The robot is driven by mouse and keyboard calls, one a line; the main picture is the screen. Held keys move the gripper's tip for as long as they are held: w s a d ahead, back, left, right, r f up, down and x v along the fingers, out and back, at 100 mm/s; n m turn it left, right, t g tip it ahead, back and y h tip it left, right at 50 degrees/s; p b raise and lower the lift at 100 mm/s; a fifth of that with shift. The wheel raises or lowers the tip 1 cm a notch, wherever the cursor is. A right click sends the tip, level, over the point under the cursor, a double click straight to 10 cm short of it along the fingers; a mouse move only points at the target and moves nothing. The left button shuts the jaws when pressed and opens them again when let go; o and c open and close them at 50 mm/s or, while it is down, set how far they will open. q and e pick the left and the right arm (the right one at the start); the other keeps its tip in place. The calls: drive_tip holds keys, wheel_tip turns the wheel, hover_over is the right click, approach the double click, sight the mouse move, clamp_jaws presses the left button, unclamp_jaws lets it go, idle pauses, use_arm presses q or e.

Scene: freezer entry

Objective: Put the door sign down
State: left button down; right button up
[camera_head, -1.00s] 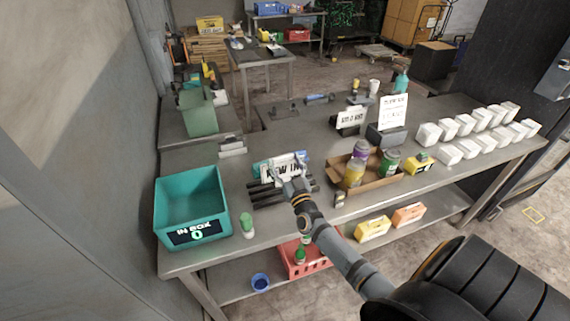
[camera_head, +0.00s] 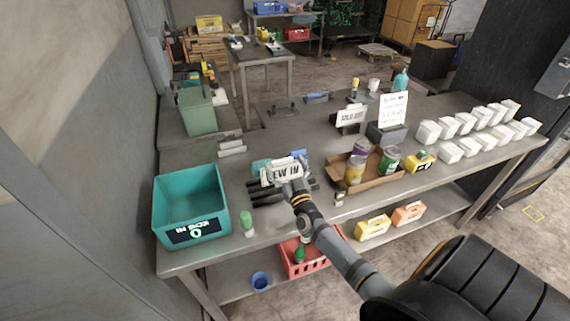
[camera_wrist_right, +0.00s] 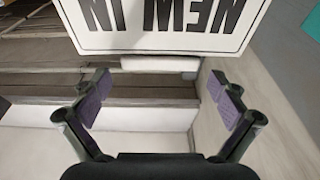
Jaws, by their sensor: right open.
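The white door sign with a black border (camera_head: 281,174) reads "NEW IN" and stands at the dark slatted rack (camera_head: 268,199) near the front of the metal table. In the right wrist view the sign (camera_wrist_right: 160,38) appears upside down, just beyond my fingertips. My right gripper (camera_head: 294,187) is at the sign's near side. In the wrist view its two purple-padded fingers (camera_wrist_right: 160,92) are spread apart with nothing between them. The sign's lower support is partly hidden by the gripper. My left gripper is not in view.
A cardboard tray (camera_head: 372,180) with cans is to the right. Another sign (camera_head: 351,117) and several white boxes (camera_head: 460,150) stand farther back. Some tabletop between is bare.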

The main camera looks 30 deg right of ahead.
drive_tip(key=shift+r, duration=0.4)
drive_tip(key=shift+s+r+p, duration=0.2)
drive_tip(key=shift+p, duration=0.3)
drive_tip(key=b+v, duration=0.1)
drive_tip(key=v, duration=1)
drive_tip(key=shift+s+f+b, duration=0.2)
drive_tip(key=shift+s+b, duration=0.1)
drive_tip(key=shift+a, duration=0.15)
drive_tip(key=shift+a, duration=0.1)
